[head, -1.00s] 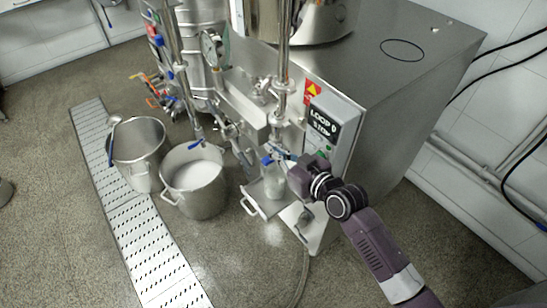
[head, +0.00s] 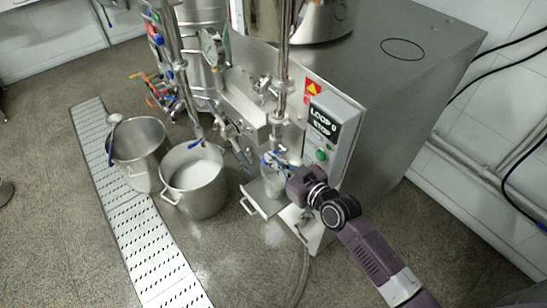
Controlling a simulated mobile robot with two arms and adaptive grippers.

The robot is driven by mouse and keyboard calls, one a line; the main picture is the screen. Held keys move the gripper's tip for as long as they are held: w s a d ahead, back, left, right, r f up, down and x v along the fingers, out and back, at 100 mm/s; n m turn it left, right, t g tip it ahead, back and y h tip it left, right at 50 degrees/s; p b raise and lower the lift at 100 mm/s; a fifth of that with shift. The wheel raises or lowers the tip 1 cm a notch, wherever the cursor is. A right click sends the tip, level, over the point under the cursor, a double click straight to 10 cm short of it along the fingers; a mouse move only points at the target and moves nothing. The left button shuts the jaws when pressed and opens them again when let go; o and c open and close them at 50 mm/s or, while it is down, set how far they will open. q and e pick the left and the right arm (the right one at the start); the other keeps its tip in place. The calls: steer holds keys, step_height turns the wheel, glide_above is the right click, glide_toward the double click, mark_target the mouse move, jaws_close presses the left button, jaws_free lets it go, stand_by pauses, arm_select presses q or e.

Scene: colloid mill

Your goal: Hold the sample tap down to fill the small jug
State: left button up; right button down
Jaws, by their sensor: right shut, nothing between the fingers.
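The small jug (head: 273,186) is a clear vessel on the metal drip tray (head: 256,201) at the front of the mill. The sample tap, with a blue handle (head: 266,159), sits just above the jug. My right gripper (head: 279,163) is shut with nothing between its fingers. Its fingertips are at the tap's handle, above the jug. I cannot tell whether they press on the handle, and the jug's fill level is too small to make out. My left gripper is out of view.
A pot of white liquid (head: 194,174) and an empty-looking steel pot (head: 139,144) with a ladle stand on the floor to the left. The control box (head: 329,128) is close above my right wrist. A drain grating (head: 135,220) crosses the floor at left.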

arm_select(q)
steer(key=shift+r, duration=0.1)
arm_select(e)
steer(key=shift+s+f+n, duration=0.1)
steer(key=shift+f+n, duration=0.1)
steer(key=shift+n, duration=0.1)
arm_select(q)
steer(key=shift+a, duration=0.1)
arm_select(e)
steer(key=f+n, duration=0.1)
steer(key=f+n+h, duration=0.1)
steer(key=f+n+t, duration=0.1)
steer(key=shift+s+a+f, duration=0.2)
steer(key=shift+a, duration=0.15)
stand_by(2.4)
